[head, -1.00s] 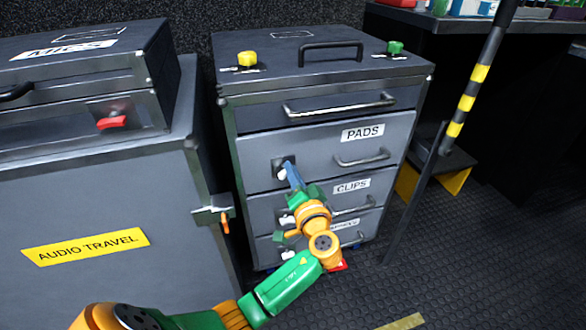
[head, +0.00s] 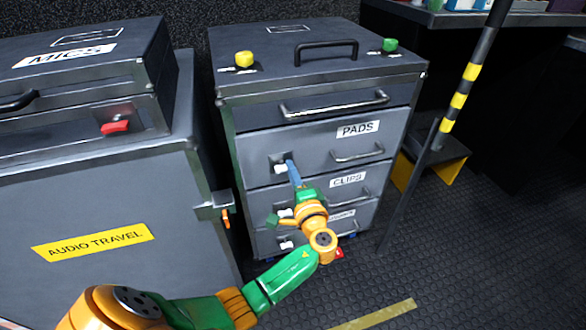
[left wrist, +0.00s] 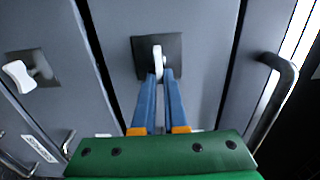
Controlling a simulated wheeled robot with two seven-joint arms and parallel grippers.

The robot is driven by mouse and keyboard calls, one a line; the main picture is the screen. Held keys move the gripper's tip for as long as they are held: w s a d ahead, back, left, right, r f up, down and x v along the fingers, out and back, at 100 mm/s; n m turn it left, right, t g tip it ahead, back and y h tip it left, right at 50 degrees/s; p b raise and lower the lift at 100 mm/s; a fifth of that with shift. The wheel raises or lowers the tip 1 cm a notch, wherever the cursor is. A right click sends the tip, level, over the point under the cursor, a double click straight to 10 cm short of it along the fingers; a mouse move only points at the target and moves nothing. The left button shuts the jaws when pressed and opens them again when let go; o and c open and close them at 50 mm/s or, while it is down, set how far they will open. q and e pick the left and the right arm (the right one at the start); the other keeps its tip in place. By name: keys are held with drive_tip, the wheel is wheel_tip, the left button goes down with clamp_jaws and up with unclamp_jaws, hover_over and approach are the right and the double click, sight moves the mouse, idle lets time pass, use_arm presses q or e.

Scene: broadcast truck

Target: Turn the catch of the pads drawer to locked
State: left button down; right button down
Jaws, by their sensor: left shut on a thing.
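The pads drawer (head: 318,146) is shut in the grey drawer unit, with a white PADS label and a bar handle. Its catch (head: 280,169) is a small white lever on a dark square plate at the drawer's left. In the left wrist view the lever (left wrist: 157,56) stands upright in the picture, between the tips of the blue fingers. My left gripper (head: 291,164) is shut on this catch; it also shows in the left wrist view (left wrist: 161,73). The fingers partly hide the lever in the head view. My right gripper is in neither view.
Below are the clips drawer (head: 322,188) and a third drawer, each with a white catch. The audio travel case (head: 60,205) stands close on the left. A striped pole (head: 458,100) stands to the right. Dark floor (head: 440,250) is open at the lower right.

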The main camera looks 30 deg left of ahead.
use_arm(q)
drive_tip(key=shift+s+a+f, duration=0.1)
drive_tip(key=shift+a, duration=0.1)
idle(0.4)
drive_tip(key=c, duration=1.2)
unclamp_jaws()
drive_tip(key=shift+o, duration=1.2)
drive_tip(key=shift+s+a, duration=0.1)
drive_tip(key=shift+a, duration=0.2)
drive_tip(key=shift+d, duration=0.15)
drive_tip(key=v, duration=0.7)
drive_tip(key=shift+p, duration=0.45)
